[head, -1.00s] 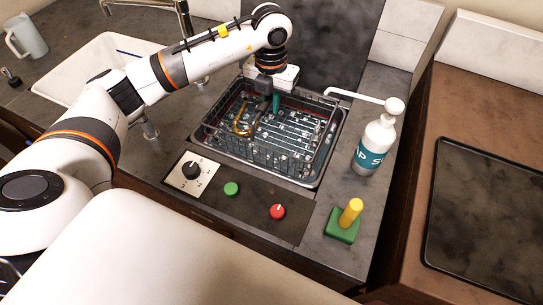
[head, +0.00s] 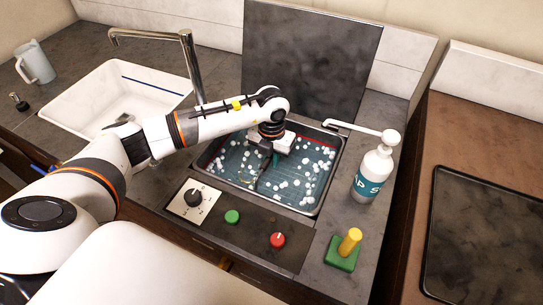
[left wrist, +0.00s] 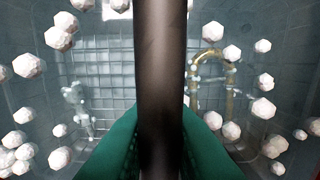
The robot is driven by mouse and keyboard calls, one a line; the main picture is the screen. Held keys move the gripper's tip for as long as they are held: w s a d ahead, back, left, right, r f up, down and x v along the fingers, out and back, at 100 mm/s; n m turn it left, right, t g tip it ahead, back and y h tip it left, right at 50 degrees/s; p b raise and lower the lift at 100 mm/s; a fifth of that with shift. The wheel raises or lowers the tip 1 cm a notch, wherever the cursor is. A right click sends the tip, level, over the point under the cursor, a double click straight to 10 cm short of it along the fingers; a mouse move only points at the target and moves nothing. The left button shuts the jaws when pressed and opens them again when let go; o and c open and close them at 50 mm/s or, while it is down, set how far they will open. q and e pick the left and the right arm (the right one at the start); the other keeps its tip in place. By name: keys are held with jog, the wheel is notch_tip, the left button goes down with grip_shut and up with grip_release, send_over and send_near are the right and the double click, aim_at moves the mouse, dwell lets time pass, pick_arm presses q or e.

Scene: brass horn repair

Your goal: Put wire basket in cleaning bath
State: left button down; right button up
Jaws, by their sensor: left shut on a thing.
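The cleaning bath (head: 229,180) is a sunken tank with a metal rim, filled with teal liquid and dotted with white bubbles. My left gripper (head: 272,160) reaches down into the bath near its back middle. Its green fingers, seen in the left wrist view (left wrist: 160,130), are shut on the dark handle bar of the wire basket. The basket's grid (left wrist: 88,70) shows below, inside the tank; in the head view liquid and bubbles mostly hide it. A curved brass tube (left wrist: 228,75) lies in the basket, with a pale metal part (left wrist: 76,100) opposite. My right gripper is not in view.
A soap pump bottle (head: 372,172) stands right of the bath, its spout reaching over the back right corner. A green block with a yellow peg (head: 347,246), a dial (head: 194,199), a green button (head: 232,216) and a red knob (head: 277,240) lie in front. A dark panel (head: 308,70) stands behind.

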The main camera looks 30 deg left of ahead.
pick_arm(q)
jog(key=shift+r, duration=0.1)
jog(key=c, duration=1.4)
grip_release()
jog(key=shift+r, duration=0.35)
notch_tip(320, 180, up, 11)
jog(key=shift+r+b, duration=0.15)
jog(key=shift+b, duration=1.05)
